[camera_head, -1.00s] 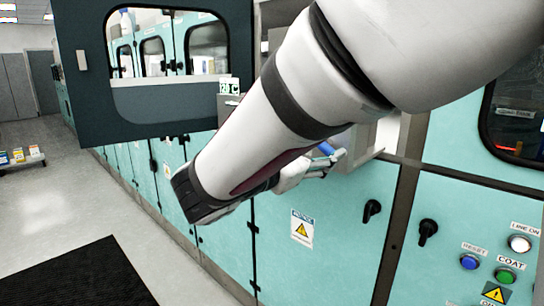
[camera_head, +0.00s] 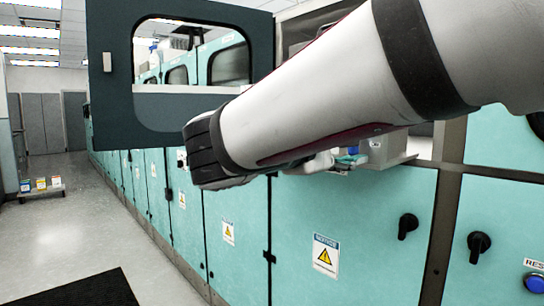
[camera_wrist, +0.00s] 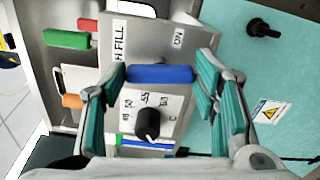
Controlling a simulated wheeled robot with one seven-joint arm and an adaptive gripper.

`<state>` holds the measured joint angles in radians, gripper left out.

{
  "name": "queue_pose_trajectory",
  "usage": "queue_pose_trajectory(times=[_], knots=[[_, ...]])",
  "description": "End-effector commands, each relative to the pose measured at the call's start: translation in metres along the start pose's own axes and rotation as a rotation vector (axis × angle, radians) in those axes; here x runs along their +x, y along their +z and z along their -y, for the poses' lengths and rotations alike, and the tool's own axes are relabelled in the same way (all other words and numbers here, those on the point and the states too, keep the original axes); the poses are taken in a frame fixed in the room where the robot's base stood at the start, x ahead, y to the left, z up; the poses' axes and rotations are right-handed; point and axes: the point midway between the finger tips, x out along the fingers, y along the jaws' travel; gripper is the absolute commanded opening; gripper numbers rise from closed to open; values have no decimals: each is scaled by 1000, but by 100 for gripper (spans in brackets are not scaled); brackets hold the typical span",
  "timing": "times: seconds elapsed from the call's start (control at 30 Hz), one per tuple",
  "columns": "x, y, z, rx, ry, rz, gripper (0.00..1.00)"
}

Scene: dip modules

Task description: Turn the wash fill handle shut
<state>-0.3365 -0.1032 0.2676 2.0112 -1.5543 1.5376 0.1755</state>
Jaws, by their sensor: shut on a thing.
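In the wrist view the blue bar handle (camera_wrist: 160,74) lies level across the picture, just below a label whose visible part reads "H FILL". Another label, "ON" or similar, is to its upper right. My gripper (camera_wrist: 160,80) has its teal-padded fingers at the two ends of the blue handle and is shut on it. In the head view my gripper (camera_head: 340,160) is at the open bay, partly behind my arm.
A black temperature dial (camera_wrist: 148,124) sits just below the handle. Green (camera_wrist: 67,39), red (camera_wrist: 88,25) and orange (camera_wrist: 71,101) handles are to the left. A black latch (camera_wrist: 262,27) is on the teal panel. A dark windowed door (camera_head: 180,75) stands open beside my arm.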

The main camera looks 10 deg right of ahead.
Motion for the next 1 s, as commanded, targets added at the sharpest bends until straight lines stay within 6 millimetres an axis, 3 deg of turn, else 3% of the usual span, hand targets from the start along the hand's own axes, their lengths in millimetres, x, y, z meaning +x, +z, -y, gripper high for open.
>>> queue_pose_trajectory(times=[0.37, 0.9, 0.93, 1.0], knots=[[0, 0, 3, 157, -3, 1, 27], [0, 0, 2, 181, -4, 1, 27], [0, 0, 2, 181, -4, 1, 57], [0, 0, 2, 181, -3, 1, 73]])
